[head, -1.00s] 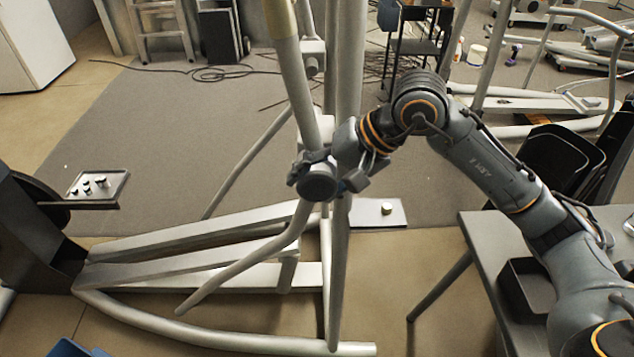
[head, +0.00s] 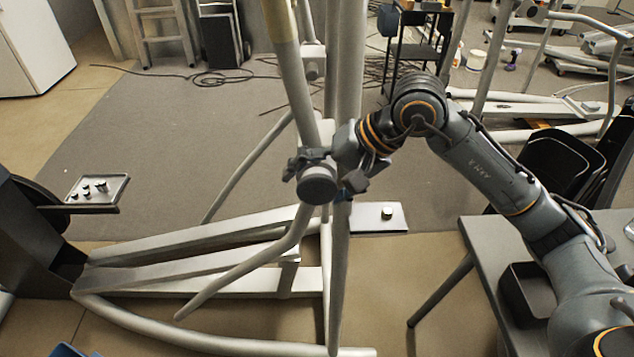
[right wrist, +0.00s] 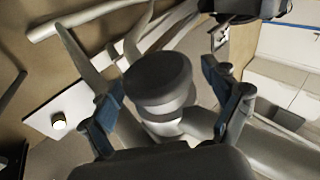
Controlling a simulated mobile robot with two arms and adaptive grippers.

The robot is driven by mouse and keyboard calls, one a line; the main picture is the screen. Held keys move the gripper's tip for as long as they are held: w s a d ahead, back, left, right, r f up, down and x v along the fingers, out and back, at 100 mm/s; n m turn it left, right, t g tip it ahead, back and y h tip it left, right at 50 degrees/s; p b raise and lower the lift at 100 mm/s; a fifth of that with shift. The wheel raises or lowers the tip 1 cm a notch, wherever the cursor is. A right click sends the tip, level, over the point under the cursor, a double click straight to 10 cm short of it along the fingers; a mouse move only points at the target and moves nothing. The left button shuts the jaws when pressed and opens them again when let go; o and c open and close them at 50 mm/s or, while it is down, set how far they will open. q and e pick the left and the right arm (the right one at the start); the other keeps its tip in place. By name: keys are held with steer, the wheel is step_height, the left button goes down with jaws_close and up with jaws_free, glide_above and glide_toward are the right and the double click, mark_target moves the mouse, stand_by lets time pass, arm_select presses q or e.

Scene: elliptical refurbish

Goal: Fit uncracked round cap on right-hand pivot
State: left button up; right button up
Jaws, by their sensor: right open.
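A dark grey round cap (head: 318,184) sits at the end of a light grey pivot on the machine's upright, facing me. My right gripper (head: 327,172) is around the cap. In the right wrist view its two blue-padded fingers (right wrist: 163,78) stand apart on either side of the cap with gaps, so it is open. I cannot tell any crack on the cap. My left gripper is not in view.
A small round piece (head: 387,212) rests on a pale plate (head: 365,222) behind the frame. A tray (head: 112,181) at the left holds several small dark pieces. A table (head: 482,250) with a black bin (head: 528,290) stands at the right. Slanted metal tubes surround the gripper.

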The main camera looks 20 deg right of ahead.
steer(key=v, duration=1.2)
steer(key=shift+s+f, duration=0.1)
